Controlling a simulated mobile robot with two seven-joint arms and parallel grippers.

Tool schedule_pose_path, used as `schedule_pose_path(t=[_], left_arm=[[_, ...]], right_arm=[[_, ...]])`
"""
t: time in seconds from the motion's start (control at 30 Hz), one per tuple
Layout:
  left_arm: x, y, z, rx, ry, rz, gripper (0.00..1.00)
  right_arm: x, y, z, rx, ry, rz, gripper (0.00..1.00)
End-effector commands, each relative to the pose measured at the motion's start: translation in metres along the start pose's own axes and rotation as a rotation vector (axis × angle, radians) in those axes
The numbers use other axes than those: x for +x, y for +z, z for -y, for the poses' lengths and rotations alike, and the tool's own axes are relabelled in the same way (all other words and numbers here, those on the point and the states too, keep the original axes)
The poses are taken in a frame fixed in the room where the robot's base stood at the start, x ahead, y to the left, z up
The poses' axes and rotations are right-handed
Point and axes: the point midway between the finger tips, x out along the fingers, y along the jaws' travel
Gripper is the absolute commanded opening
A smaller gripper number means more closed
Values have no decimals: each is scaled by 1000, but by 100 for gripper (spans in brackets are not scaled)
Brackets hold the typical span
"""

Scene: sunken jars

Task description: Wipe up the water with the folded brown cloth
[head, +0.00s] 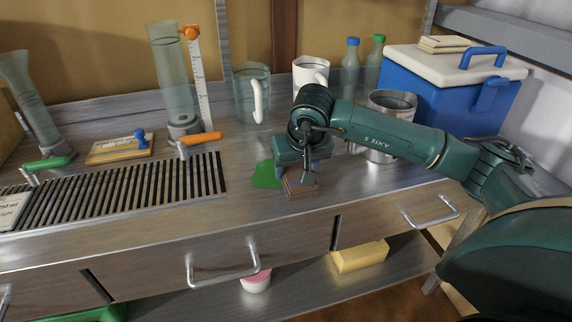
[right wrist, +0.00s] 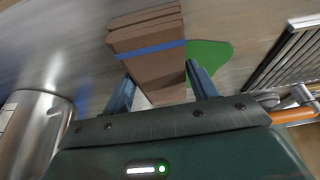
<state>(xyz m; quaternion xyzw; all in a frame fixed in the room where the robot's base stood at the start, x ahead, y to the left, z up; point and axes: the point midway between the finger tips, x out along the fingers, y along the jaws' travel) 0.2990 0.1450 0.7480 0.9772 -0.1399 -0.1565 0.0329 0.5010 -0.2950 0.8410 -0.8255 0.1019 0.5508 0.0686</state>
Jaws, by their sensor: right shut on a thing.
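The folded brown cloth (head: 300,187) is on the metal counter near its front edge, partly hidden by my right gripper in the head view. In the right wrist view the cloth (right wrist: 148,60) shows as a brown stack of layers with a blue stripe. My right gripper (head: 298,178) points down and is shut on the cloth, with a finger on each side of it. A flat green patch (head: 265,175) lies on the counter right beside the cloth; it also shows in the right wrist view (right wrist: 208,62). I see no clear water, and cannot tell whether this patch is liquid. My left gripper is not in view.
A slatted drain (head: 120,190) lies to the left, with orange and green taps (head: 200,138) near it. A glass jug (head: 247,95), a white mug (head: 311,72), a metal pot (head: 378,155) and a blue cooler (head: 430,95) stand behind. Drawer handles (head: 225,275) jut out in front.

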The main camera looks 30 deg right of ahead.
Motion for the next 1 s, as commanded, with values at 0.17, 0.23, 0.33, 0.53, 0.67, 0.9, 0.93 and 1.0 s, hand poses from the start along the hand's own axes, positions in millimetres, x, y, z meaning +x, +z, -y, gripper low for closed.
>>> schedule_pose_path(t=[0.17,0.23,0.33,0.53,0.67,0.9,0.93,1.0], left_arm=[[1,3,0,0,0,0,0],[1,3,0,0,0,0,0],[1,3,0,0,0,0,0],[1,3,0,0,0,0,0],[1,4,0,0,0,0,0],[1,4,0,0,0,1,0],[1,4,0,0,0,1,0],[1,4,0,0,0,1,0]], right_arm=[[-1,8,-10,0,1,1,36],[-1,9,-11,0,1,2,36],[-1,8,-8,-1,-1,3,36],[3,-4,8,-2,-2,4,36],[6,-11,17,-2,-1,3,36],[8,-16,25,-2,-1,4,36],[8,-17,26,-2,-1,3,36],[9,-21,31,-2,-2,3,36]])
